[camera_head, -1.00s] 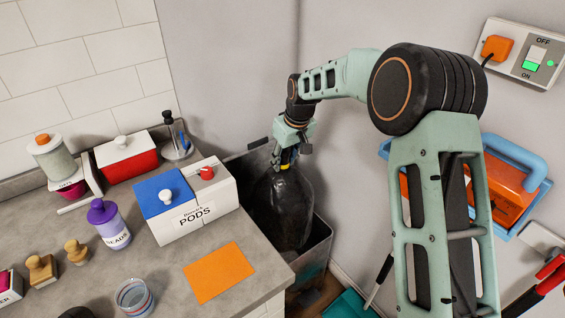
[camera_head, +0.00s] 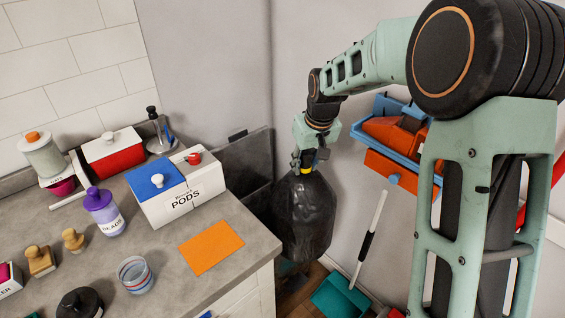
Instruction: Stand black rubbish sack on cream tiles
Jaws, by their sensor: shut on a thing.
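The black rubbish sack (camera_head: 305,215) is a shiny, rounded black bag with a yellow band at its neck (camera_head: 304,170). It hangs upright from my gripper (camera_head: 307,158), which is shut on the neck from above. The sack is to the right of the worktop, in front of the dark grey bin (camera_head: 245,160), and covers part of it. From this angle I cannot tell how far its bottom is from the floor. No cream tiles can be made out on the floor; the strip in view is brown (camera_head: 298,292).
The grey worktop (camera_head: 160,290) at left holds a white PODS box (camera_head: 195,199) with blue lid, bottles, stampers and a glass (camera_head: 135,275). A teal dustpan (camera_head: 338,297) lies on the floor. Orange and blue wall items (camera_head: 395,140) are right of my gripper.

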